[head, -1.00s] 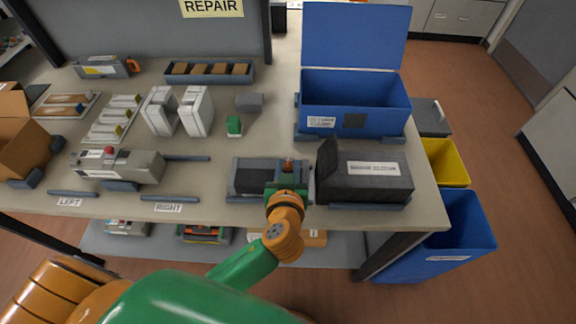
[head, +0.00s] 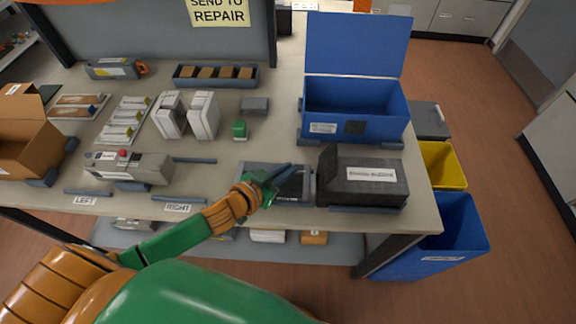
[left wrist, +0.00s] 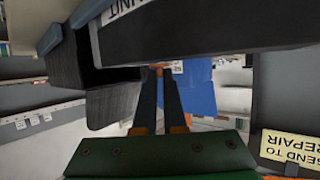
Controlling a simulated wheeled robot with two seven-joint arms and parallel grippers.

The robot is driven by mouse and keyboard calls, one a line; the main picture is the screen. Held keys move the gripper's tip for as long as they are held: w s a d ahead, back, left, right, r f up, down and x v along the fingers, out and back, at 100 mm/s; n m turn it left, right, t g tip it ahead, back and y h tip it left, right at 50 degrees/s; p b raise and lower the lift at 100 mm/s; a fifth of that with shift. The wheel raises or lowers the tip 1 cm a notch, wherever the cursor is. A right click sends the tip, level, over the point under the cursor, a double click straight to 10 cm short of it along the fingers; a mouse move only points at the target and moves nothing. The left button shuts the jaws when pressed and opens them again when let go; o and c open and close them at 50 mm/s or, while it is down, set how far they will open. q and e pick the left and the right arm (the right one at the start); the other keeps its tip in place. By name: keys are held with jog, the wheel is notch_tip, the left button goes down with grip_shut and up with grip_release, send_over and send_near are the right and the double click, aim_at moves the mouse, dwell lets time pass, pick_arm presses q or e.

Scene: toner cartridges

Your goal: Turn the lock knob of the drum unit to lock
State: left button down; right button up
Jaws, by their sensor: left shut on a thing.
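A dark box-shaped unit (head: 362,188) with a white label stands at the table's front right. I take it for the drum unit; a dark surface with a label ending in "UNIT" (left wrist: 190,35) fills the top of the left wrist view. My left gripper (head: 288,168) is beside its left side, over a dark flat tray (head: 303,184). In the left wrist view the fingers (left wrist: 158,72) converge on a small orange-brown thing, apparently the lock knob, mostly hidden. Its lock position cannot be read. My right gripper is not in view.
An open blue box (head: 355,105) stands behind the dark unit. A grey cartridge with a red knob (head: 130,167) lies at left. White cartridges (head: 203,116) and a small green block (head: 240,129) lie mid-table. Yellow (head: 440,165) and blue bins stand beyond the right edge.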

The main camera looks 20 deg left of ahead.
pick_arm(q)
jog(key=m+h, duration=0.1)
jog(key=m+g+h, duration=0.1)
jog(key=m, duration=0.1)
jog(key=shift+w+a+g+h, duration=0.15)
jog(key=shift+a+g+h, duration=0.15)
jog(key=shift+a+h, duration=0.1)
jog(key=m+g+h, duration=0.2)
jog(key=shift+w+a+m+b, duration=0.2)
jog(key=shift+m+b, duration=0.1)
jog(key=shift+b, duration=0.1)
jog(key=shift+w+f+m+g+h+b, duration=0.1)
jog(key=shift+f+m+g+h+b, duration=0.1)
jog(key=shift+m+g+h+b, duration=0.8)
jog(key=shift+w+m+g+h+b, duration=0.1)
jog(key=shift+m+g+h+b, duration=0.6)
jog(key=shift+m+g+b, duration=0.8)
jog(key=shift+g, duration=0.4)
jog(key=c, duration=0.9)
grip_release()
jog(key=shift+c, duration=0.2)
jog(key=shift+r, duration=0.1)
jog(key=shift+w, duration=0.1)
